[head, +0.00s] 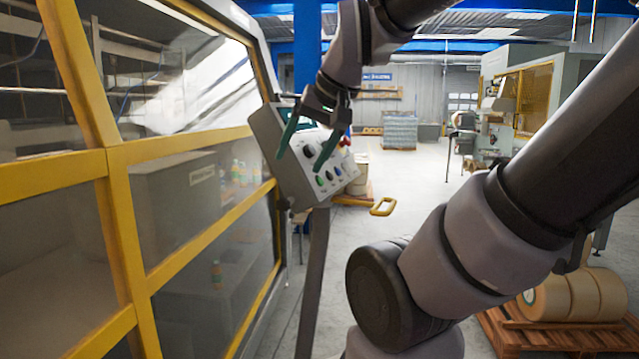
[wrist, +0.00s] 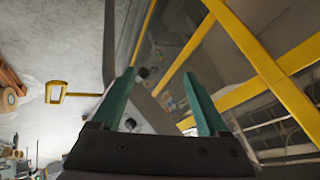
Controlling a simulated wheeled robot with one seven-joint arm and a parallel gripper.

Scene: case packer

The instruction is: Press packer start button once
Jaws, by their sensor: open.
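The packer's control box (head: 288,170) is a grey slanted panel on a post beside the yellow-framed machine. Its face carries several round buttons and knobs, among them a green one (head: 322,181), a blue one and black ones. A red button (head: 346,141) sits near its upper right edge. I cannot tell which is the start button. My gripper (head: 301,150) is open and empty, its two green fingers in front of the panel face and covering part of it. In the wrist view my gripper (wrist: 163,95) has its fingers spread, with part of the grey box (wrist: 152,112) between them. Contact cannot be told.
The packer's yellow frame and clear panels (head: 118,190) fill the left side. The box's post (head: 313,280) stands below it. A pallet with rolls (head: 575,295) is at the lower right. The grey floor (head: 415,185) behind is largely open.

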